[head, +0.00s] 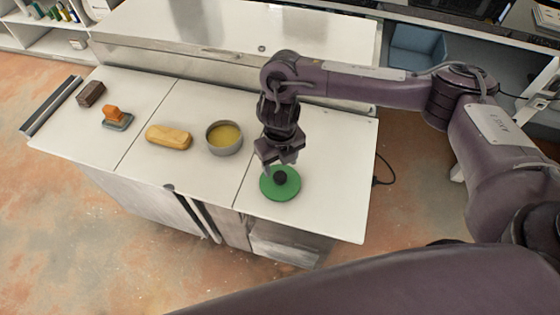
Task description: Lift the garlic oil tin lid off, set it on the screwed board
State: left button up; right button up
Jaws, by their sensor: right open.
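The round green lid (282,193) with a dark knob lies flat on the right-hand white board (325,205), near its left front part. The round grey tin (212,148) stands uncovered on the middle board, with yellow oil (226,136) showing inside. My right gripper (277,165) points down just above and behind the lid's knob. Its jaws are open and hold nothing. Whether a fingertip touches the knob I cannot tell. My left gripper is not in view.
A bread loaf (169,137) lies left of the tin. An orange-handled tool (116,118) and a dark brown block (91,94) are further left. A raised steel ledge (180,58) runs behind the boards. The right board's right side is clear.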

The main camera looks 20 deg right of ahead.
jog(key=shift+r+p, duration=0.45)
jog(key=shift+r, duration=0.7)
jog(key=shift+w+r, duration=0.1)
jog(key=shift+r, duration=0.45)
notch_tip(320, 180, up, 7)
jog(key=shift+f+b, duration=0.15)
jog(key=shift+b, duration=0.3)
